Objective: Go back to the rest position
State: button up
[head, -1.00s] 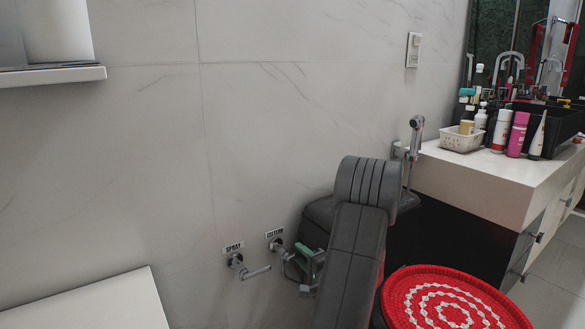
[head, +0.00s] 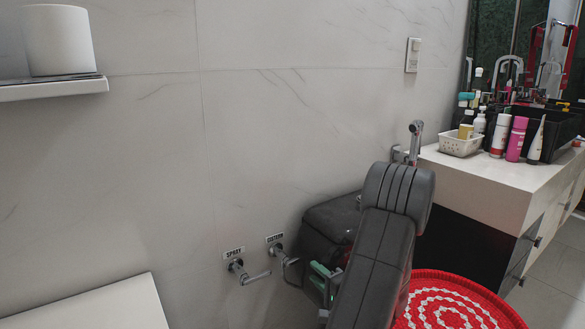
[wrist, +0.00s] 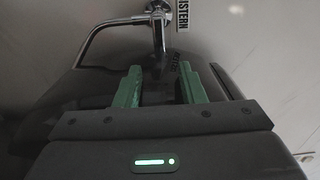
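My gripper (head: 322,278) shows low in the head view, partly hidden behind my dark grey arm. Its two green fingers (wrist: 160,88) stand apart in the wrist view, with nothing held between them. It is near the wall valve labelled CISTERN (head: 279,250), which also shows beyond the fingers in the wrist view (wrist: 158,22). The valve's bent metal pipe runs left there. No contact between fingers and valve is visible. The valve labelled SPRAY (head: 238,266) is left of it, with its lever pointing right.
A red and white woven round top (head: 455,303) is close to my arm's right. The white counter (head: 500,175) holds a basket and bottles. A spray handset (head: 415,140) hangs on the wall. A shelf (head: 50,90) with a paper roll is upper left. A white surface (head: 95,305) is lower left.

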aim_at(301, 261)
jog(key=b+x, duration=0.2)
jog(key=x, duration=0.6)
jog(key=shift+w+a+f, duration=0.1)
jog(key=shift+w+a, duration=0.15)
jog(key=shift+a, duration=0.05)
jog(key=shift+w+m, duration=0.1)
jog(key=shift+m, duration=0.3)
jog(key=shift+f+m, duration=0.4)
jog(key=shift+m, duration=0.8)
